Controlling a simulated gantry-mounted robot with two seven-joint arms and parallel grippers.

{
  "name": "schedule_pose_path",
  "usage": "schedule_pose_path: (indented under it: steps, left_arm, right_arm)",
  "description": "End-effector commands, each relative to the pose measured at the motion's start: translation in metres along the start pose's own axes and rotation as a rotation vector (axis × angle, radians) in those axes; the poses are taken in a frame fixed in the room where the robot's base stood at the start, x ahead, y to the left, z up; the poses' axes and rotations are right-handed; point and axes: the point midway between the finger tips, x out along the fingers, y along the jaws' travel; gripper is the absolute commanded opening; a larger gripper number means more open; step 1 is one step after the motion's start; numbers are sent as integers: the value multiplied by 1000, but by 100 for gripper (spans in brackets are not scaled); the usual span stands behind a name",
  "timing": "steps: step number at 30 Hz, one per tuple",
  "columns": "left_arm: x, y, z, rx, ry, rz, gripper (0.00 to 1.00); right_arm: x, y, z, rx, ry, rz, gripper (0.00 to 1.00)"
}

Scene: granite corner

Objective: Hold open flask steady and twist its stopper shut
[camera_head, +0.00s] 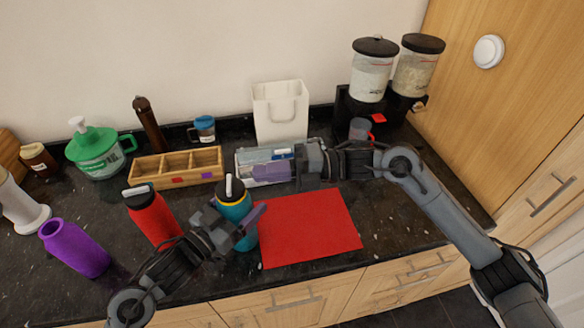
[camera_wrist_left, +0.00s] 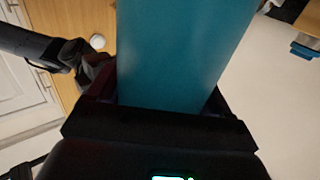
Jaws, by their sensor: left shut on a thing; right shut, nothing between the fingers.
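A teal flask (camera_head: 237,196) with a yellow band stands upright on the dark granite counter. Its black stopper (camera_head: 229,183) with a pale loop handle sits at its top; I cannot tell whether it is screwed tight. My left gripper (camera_head: 238,214) is shut around the flask's body. In the left wrist view the teal flask (camera_wrist_left: 183,50) fills the space between the fingers. My right gripper (camera_head: 252,173) is shut and empty, pointing left, up and to the right of the stopper and apart from it.
A red mat (camera_head: 308,229) lies right of the flask. A red flask (camera_head: 153,216) and an uncapped purple bottle (camera_head: 75,248) stand left. Behind are a wooden divided box (camera_head: 142,178), a light tray (camera_head: 242,160) partly hidden by my right gripper, and a white bag (camera_head: 281,118).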

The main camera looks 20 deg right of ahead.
Motion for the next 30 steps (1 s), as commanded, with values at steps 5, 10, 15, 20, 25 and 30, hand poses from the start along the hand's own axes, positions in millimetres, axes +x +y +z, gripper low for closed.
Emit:
schedule_pose_path:
  steps: [5, 10, 15, 20, 25, 30]
  left_arm:
    - [0, 0, 1, 0, -2, 0, 34]
    - [0, 0, 1, 0, -2, -1, 34]
    - [0, 0, 1, 0, -2, -1, 34]
    - [0, 0, 1, 0, -2, -1, 34]
    - [0, 0, 1, 0, -2, -1, 34]
    - [0, 0, 1, 0, -2, -1, 34]
  right_arm:
    - [25, 1, 0, 0, 1, 1, 0]
    - [37, 0, 0, -1, 0, 1, 0]
    - [40, 0, 0, -1, -1, 0, 0]
    - [40, 0, 0, -1, -1, 0, 0]
    - [40, 0, 0, -1, 1, 0, 0]
    - [41, 0, 2, -2, 25, -2, 0]
